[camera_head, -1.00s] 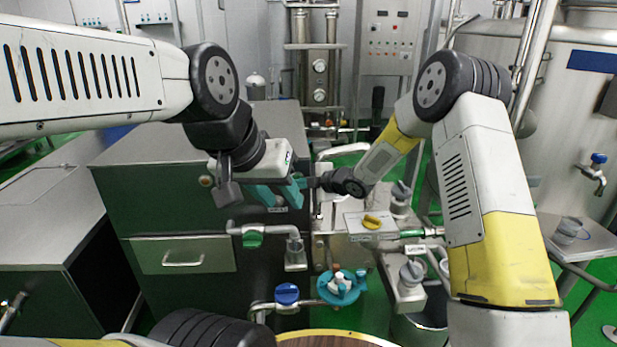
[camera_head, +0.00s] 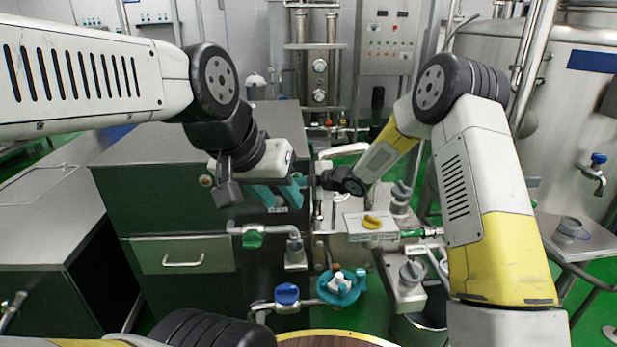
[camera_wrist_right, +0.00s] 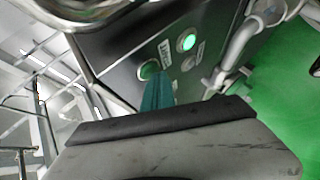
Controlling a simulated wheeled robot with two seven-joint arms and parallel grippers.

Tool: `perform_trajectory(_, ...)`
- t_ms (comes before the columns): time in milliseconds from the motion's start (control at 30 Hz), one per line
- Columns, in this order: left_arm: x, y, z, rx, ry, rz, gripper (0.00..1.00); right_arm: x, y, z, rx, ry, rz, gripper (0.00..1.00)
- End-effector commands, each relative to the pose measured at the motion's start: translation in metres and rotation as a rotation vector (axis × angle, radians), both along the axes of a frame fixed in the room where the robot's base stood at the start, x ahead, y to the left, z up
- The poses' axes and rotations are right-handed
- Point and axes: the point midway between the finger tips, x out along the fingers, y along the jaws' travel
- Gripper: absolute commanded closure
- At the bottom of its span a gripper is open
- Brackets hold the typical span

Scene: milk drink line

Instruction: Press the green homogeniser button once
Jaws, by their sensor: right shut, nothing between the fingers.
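A lit green button (camera_wrist_right: 187,42) sits on a dark panel (camera_wrist_right: 127,58) in the right wrist view. A second, darker green button (camera_wrist_right: 149,70) is lower left of it, just beyond my right fingertips. In the head view my right wrist reaches left past the cabinet's edge. My left gripper (camera_head: 278,196) is open and empty in front of the green cabinet (camera_head: 148,203).
Pipes with a green valve (camera_head: 252,239) and a blue valve (camera_head: 287,293) stand below my left gripper. A turquoise rotor (camera_head: 342,288) is beside them. A yellow knob (camera_head: 372,221) sits on a metal box near my right forearm. A large steel tank (camera_head: 570,110) stands at right.

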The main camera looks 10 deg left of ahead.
Motion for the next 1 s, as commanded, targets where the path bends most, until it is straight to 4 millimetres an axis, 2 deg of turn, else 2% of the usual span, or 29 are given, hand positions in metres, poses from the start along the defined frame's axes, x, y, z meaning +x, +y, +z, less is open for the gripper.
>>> perform_trajectory(300, 0.0, 0.0, 0.0, 0.0, 0.0, 0.0, 0.64, -0.001, -0.001, 0.0, 0.0, 0.0, -0.001, 1.0)
perform_trajectory(633, 0.0, 0.0, 0.0, 0.0, 0.0, 0.0, 0.64, -0.015, -0.005, 0.0, 0.0, 0.0, -0.001, 1.0)
perform_trajectory(1000, 0.0, 0.0, 0.0, 0.0, 0.0, 0.0, 0.64, -0.018, -0.005, 0.0, 0.0, 0.0, 0.0, 1.0)
